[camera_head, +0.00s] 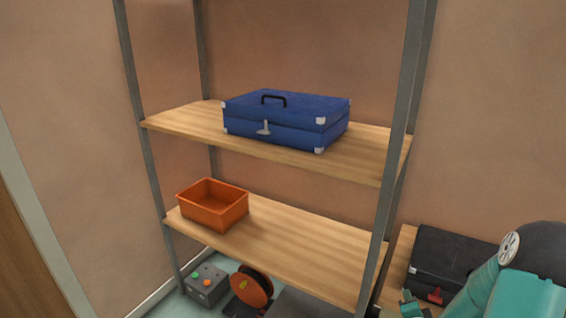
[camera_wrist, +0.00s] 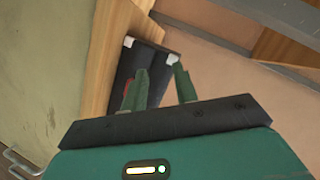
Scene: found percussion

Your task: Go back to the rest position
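My gripper (camera_wrist: 158,85) shows in the wrist view with its two green fingers apart and nothing visible between them. A black case (camera_wrist: 150,57) with pale corners and a red spot lies beyond the fingers, on a wooden surface. In the head view my teal arm is at the lower right, in front of the black case (camera_head: 448,262) with its red latch. A small teal part shows at the bottom edge beside the case; I cannot tell there whether the fingers touch anything.
A metal-post shelf (camera_head: 175,121) holds a blue case (camera_head: 285,118) on its upper board. An orange bin (camera_head: 213,205) sits on the lower board. A grey box with coloured buttons (camera_head: 205,284) and an orange reel (camera_head: 250,288) are below. A shelf post (camera_head: 395,130) stands left of my arm.

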